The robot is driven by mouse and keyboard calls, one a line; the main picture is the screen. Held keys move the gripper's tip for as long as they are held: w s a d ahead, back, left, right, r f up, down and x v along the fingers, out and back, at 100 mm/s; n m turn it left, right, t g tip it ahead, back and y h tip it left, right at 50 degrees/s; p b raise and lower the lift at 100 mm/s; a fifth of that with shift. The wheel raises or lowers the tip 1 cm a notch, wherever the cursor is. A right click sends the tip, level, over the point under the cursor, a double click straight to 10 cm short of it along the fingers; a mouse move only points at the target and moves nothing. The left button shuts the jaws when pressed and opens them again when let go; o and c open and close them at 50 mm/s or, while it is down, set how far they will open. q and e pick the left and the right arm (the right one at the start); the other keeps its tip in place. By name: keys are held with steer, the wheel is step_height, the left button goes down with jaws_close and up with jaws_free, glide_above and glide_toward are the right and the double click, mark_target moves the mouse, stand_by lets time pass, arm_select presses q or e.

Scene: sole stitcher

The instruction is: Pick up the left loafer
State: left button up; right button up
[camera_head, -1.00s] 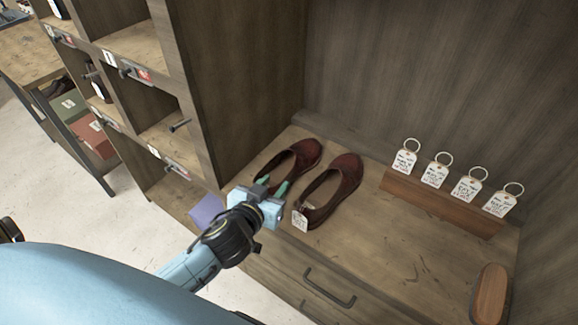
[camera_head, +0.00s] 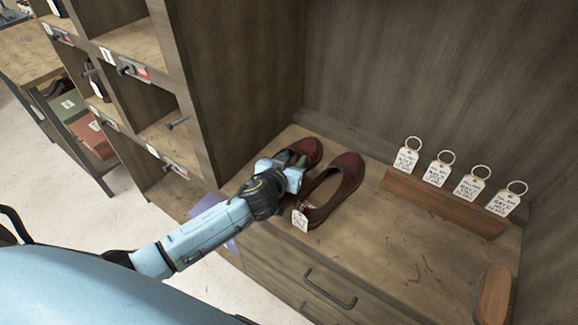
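Two dark red loafers lie side by side on the wooden counter. The left loafer (camera_head: 310,148) is largely hidden behind my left gripper; its toe shows beyond the gripper. The right loafer (camera_head: 341,184) is in full view just to the right, with a white tag (camera_head: 299,220) at its heel. My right gripper is not in view.
A wooden rack (camera_head: 440,204) with several white key tags stands to the right. A wooden brush-like block (camera_head: 492,296) lies at the counter's right end. A cubby cabinet (camera_head: 205,110) rises close on the left. The counter's middle right is free.

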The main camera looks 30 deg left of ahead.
arm_select(q)
steer(key=shift+w, duration=0.15)
jaws_close()
steer(key=shift+f, duration=0.15)
stand_by(1.2)
